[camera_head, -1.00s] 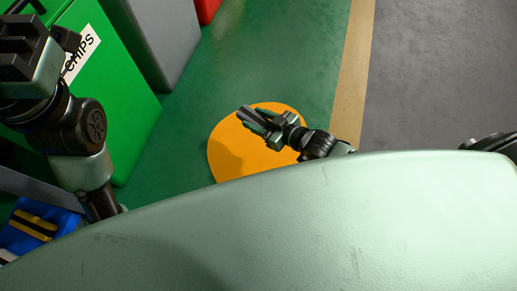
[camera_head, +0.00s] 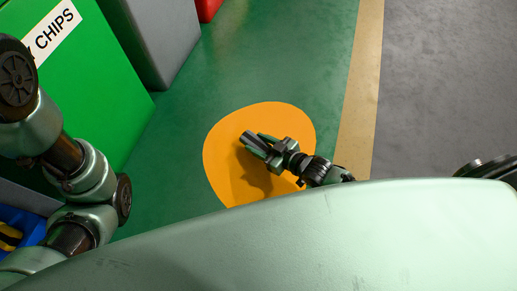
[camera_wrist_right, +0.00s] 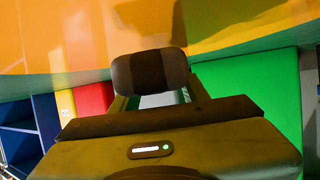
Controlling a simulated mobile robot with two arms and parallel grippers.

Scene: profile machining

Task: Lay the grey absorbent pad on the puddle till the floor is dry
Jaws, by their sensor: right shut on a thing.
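The puddle (camera_head: 225,165) is a flat orange patch with a rounded outline on the green floor, and it fills the upper part of the right wrist view (camera_wrist_right: 235,20). My right gripper (camera_head: 262,146) is over the puddle. It is shut on a small dark grey piece with rounded ends, which I take for the absorbent pad (camera_head: 251,140). The pad also shows between the fingers in the right wrist view (camera_wrist_right: 122,75). A shadow falls on the orange below the gripper; I cannot tell whether the pad touches the floor. My left gripper is out of view.
A green bin (camera_head: 95,90) labelled CHIPS stands at the left, with a grey cabinet (camera_head: 165,35) and a red object (camera_head: 208,8) behind it. A blue box (camera_head: 25,222) is at lower left. A tan stripe (camera_head: 360,100) borders grey floor at the right, which is clear.

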